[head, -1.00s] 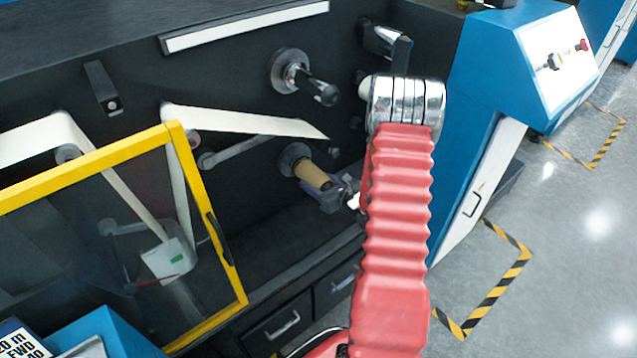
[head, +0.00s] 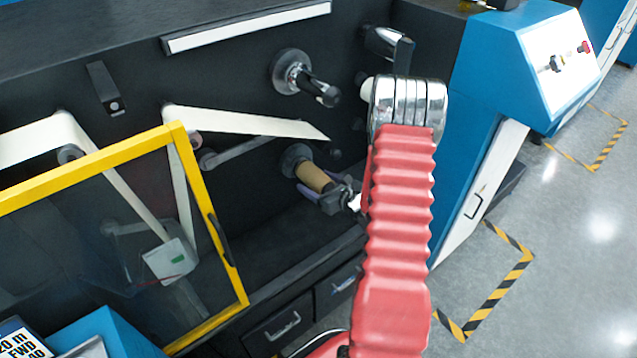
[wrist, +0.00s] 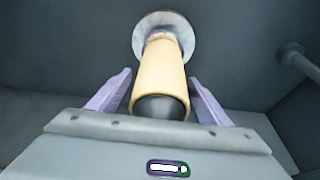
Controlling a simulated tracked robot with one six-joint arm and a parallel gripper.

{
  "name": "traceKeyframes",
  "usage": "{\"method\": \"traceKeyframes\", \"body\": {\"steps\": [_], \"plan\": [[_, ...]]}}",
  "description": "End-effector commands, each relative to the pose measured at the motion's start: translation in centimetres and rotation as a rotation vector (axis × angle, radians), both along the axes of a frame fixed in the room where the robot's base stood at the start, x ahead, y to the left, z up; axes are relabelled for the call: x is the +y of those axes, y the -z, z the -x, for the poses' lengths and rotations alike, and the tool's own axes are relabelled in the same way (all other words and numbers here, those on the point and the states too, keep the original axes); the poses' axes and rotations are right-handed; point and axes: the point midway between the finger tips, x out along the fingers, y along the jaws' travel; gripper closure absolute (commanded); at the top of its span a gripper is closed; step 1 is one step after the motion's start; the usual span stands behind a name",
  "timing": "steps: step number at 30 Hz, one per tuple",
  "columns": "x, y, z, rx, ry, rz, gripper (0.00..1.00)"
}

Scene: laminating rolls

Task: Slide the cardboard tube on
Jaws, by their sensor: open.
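The cardboard tube (head: 314,177) is tan and sits around the lower spindle, close to the round flange (head: 296,159) on the dark machine face. In the wrist view the tube (wrist: 161,72) runs away from me to the flange (wrist: 166,30), and the dark spindle end (wrist: 160,106) shows at its near end. My gripper (head: 325,190) is open at the tube's near end. In the wrist view its two lilac fingers (wrist: 158,88) stand on either side of the tube, with gaps on both sides. Whether the tube touches the flange is hard to tell.
Another spindle (head: 306,80) juts out above. A white web (head: 240,122) runs over rollers to the left. A yellow-framed clear guard (head: 213,215) stands left of my arm. A thin roller (wrist: 298,60) lies right of the flange in the wrist view.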

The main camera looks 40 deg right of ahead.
Motion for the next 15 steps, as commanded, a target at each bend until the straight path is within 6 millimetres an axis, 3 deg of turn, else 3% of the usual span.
{"method": "traceKeyframes", "body": {"steps": [8, 15], "plan": [[-0.1, -0.5, 1.6, 0.000, 0.002, 0.000, 0.28], [-0.3, -1.7, 5.4, -0.001, 0.003, 0.001, 0.28]]}}
